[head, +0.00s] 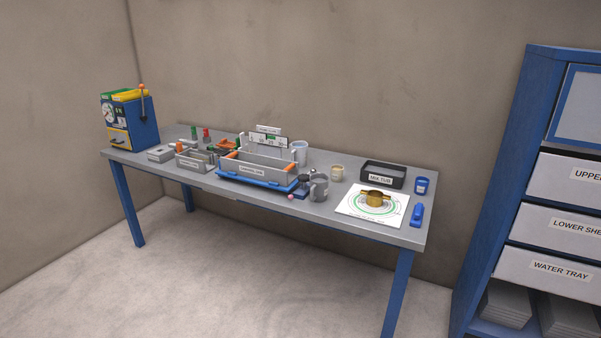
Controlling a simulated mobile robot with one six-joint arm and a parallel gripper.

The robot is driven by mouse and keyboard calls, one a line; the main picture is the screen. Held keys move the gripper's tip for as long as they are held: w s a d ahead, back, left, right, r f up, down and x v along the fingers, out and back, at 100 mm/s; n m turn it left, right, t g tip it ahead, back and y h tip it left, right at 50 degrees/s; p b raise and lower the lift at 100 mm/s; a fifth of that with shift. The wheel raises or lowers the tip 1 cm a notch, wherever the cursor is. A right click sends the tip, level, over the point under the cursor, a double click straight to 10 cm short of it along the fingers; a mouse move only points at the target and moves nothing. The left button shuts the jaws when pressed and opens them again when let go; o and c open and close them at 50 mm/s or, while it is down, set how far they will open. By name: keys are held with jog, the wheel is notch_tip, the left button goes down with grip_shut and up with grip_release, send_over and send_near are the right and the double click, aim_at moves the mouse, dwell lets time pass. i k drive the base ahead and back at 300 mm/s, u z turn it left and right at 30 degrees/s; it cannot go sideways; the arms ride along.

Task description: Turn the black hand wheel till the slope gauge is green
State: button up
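A grey tray-like box (262,171) with orange grips sits on a blue base (250,182) in the middle of the table. A small dark part (313,171) at the right end of this base may be the black hand wheel, but it is too small to be sure. A pale upright panel (268,140) with a label on top stands behind the box. It may bear the slope gauge; its reading and colour are too small to tell. My gripper is not in view.
The grey table (345,222) has blue legs. A grey mug (319,187) stands close to the right of the base. Farther right are a brass ring (376,197) on a white sheet, a black tub (384,176) and a blue cup (422,186). A blue cabinet (500,150) stands right. The floor in front is clear.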

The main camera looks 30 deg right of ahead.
aim_at(303, 178)
jog(key=i, duration=0.95)
jog(key=z, duration=0.05)
